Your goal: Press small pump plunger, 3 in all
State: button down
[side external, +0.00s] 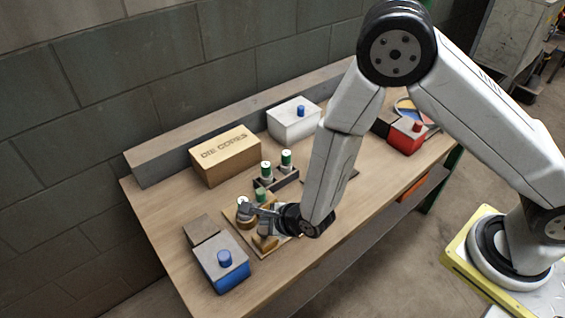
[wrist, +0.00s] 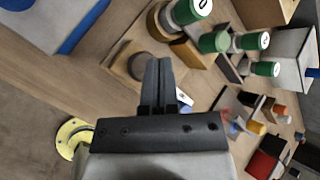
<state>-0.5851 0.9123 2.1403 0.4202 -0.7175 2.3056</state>
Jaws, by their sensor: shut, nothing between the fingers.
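My gripper (side external: 247,209) is shut and empty, low over a wooden board (side external: 262,228) near the front left of the bench. In the wrist view its closed fingers (wrist: 158,66) lie across a tan block with a dark round part (wrist: 141,67); I cannot tell whether they touch it. A green-and-white cylinder (wrist: 186,12) sits in a brass-coloured ring just beyond. I cannot tell which is the small pump plunger.
Two green-topped cylinders (side external: 286,160) stand in a dark rack behind my gripper. A cardboard box (side external: 225,156) marked DIE COPES is near the back ledge (side external: 170,160). The bench's left end (side external: 150,197) is bare.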

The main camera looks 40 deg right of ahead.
jog(key=shift+r, duration=2.25)
jog(key=shift+r, duration=0.1)
dwell(1.0)
jog(key=shift+r, duration=1.8)
jog(key=shift+f, duration=0.15)
jog(key=shift+f, duration=4.25)
jog(key=shift+f, duration=0.45)
